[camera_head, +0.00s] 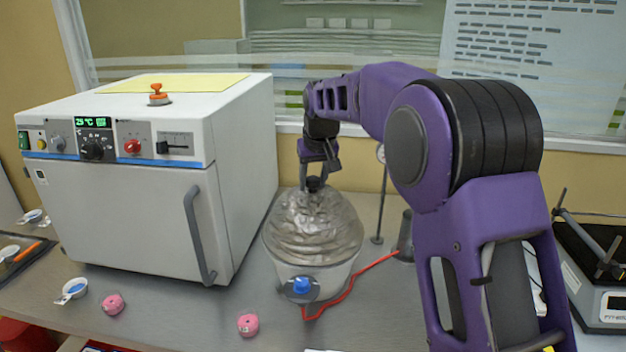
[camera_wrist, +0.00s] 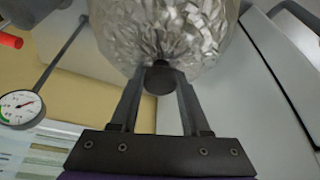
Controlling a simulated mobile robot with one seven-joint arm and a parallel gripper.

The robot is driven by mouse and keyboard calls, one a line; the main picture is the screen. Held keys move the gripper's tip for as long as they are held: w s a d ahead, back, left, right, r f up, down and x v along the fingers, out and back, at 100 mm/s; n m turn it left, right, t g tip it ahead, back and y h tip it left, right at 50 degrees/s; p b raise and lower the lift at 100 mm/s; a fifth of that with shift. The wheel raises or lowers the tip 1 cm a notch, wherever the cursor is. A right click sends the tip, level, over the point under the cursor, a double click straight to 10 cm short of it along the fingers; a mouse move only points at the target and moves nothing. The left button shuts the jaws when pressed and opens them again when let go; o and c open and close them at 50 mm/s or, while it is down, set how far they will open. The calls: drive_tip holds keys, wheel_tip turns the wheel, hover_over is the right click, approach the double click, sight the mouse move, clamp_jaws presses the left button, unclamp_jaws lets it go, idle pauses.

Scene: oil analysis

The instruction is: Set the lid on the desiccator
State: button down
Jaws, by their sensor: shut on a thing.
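The desiccator (camera_head: 312,282) stands on the bench right of the oven, a clear bowl with a blue knob on its front. The domed glass lid (camera_head: 313,228) is over the bowl and looks level; whether its rim touches the bowl I cannot tell. My gripper (camera_head: 314,184) is above the lid, shut on the dark knob at its top. In the wrist view my gripper (camera_wrist: 159,85) has its two fingers on either side of the knob (camera_wrist: 160,78), with the lid (camera_wrist: 165,28) beyond. The bowl is not clear in the wrist view.
A white oven (camera_head: 130,215) stands close on the left. A red hose (camera_head: 350,287) runs from the desiccator to the right. A thin stand (camera_head: 380,205) is behind right, its gauge (camera_wrist: 20,108) in the wrist view. Pink tape rolls (camera_head: 248,325) lie in front. A balance (camera_head: 600,300) is far right.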

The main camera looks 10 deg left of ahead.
drive_tip(key=shift+f+b, duration=0.35)
drive_tip(key=shift+f, duration=0.2)
drive_tip(key=shift+c, duration=2)
unclamp_jaws()
drive_tip(key=shift+o, duration=0.5)
